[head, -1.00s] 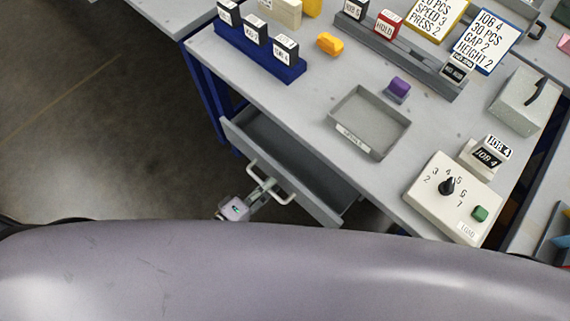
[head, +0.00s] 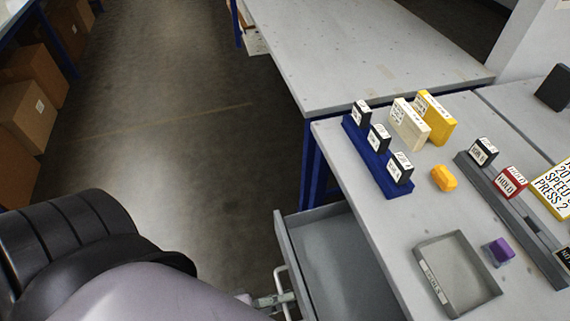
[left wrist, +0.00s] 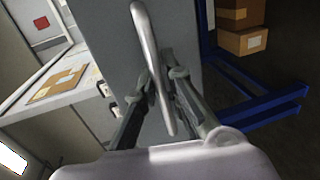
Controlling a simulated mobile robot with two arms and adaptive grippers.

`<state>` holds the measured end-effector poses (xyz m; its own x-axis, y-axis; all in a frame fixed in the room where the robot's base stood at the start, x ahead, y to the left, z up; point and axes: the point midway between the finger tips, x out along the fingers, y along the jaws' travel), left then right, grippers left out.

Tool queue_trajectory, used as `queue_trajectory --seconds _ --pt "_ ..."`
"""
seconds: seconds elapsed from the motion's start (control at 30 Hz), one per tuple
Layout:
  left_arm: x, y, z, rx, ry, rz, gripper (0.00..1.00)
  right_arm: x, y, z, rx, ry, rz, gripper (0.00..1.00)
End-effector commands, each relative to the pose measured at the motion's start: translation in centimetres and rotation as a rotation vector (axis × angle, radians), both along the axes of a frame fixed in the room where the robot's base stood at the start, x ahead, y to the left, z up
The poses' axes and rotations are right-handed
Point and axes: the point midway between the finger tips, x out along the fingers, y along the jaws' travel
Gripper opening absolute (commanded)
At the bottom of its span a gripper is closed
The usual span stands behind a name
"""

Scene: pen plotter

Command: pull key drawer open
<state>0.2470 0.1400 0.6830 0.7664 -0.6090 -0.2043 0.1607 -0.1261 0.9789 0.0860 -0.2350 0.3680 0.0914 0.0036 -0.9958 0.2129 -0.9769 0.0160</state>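The key drawer (head: 338,262) is a grey drawer standing out from under the table, its empty-looking inside showing in the head view; its near end is cut off by the bottom edge. A pale bar handle (head: 281,284) is on its front. My left gripper (head: 274,300) is at this handle, partly hidden by my arm. In the left wrist view the handle (left wrist: 143,35) runs between the two fingers of my left gripper (left wrist: 165,85), which are closed around it in front of the grey drawer front (left wrist: 110,45). My right gripper is not in view.
On the table stand a blue rack (head: 376,160) with black stamps, an orange piece (head: 444,179), a grey tray (head: 430,289) and a purple block (head: 501,250). Cardboard boxes (head: 27,115) stand at the left. The floor (head: 170,140) between is clear.

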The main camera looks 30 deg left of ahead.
Motion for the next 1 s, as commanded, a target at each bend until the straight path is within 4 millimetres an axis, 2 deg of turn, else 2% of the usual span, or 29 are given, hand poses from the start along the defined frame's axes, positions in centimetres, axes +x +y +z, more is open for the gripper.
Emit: queue_trajectory --seconds 0.3,0.63,0.77,1.0 --pt "0.0 0.0 0.0 0.000 0.000 0.000 0.30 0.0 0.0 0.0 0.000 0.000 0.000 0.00" --pt "-0.2 0.1 0.0 0.000 0.001 0.000 0.30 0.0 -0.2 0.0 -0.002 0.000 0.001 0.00" --pt "-1.3 1.0 0.2 0.001 0.003 -0.001 0.30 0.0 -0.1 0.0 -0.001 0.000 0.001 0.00" --pt "-5.2 4.1 1.2 0.003 0.005 -0.002 0.30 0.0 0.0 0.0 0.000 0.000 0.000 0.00"
